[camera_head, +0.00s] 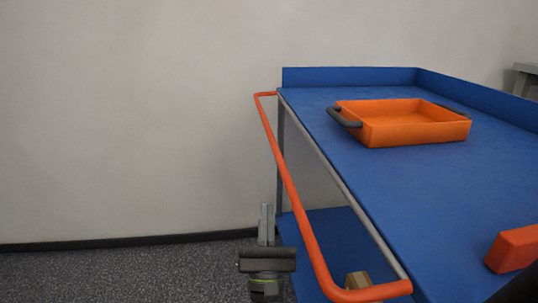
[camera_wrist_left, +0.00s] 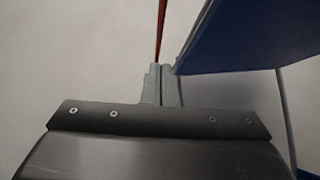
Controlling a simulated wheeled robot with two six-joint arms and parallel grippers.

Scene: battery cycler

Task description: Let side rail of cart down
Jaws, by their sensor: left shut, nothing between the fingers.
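The cart has a blue top (camera_head: 350,170) and an orange side rail (camera_head: 290,185) along its left edge. The rail stands out to the left of that edge, swung away from the top, roughly level with it; its exact tilt is hard to tell. My left gripper (camera_head: 266,208) is shut and empty, just left of the rail in the head view and apart from it. In the left wrist view its fingertips (camera_wrist_left: 161,68) point up towards the rail (camera_wrist_left: 161,28), with the blue cart panel (camera_wrist_left: 245,35) close at their right. My right gripper is not in view.
An orange tray (camera_head: 395,135) with dark handles sits on the cart top. Another orange object (camera_head: 513,249) lies at the right edge. A tan block (camera_head: 358,281) shows below the near rail end. A blue lower shelf (camera_head: 335,225) lies underneath. Floor on the left (camera_head: 120,272) is clear.

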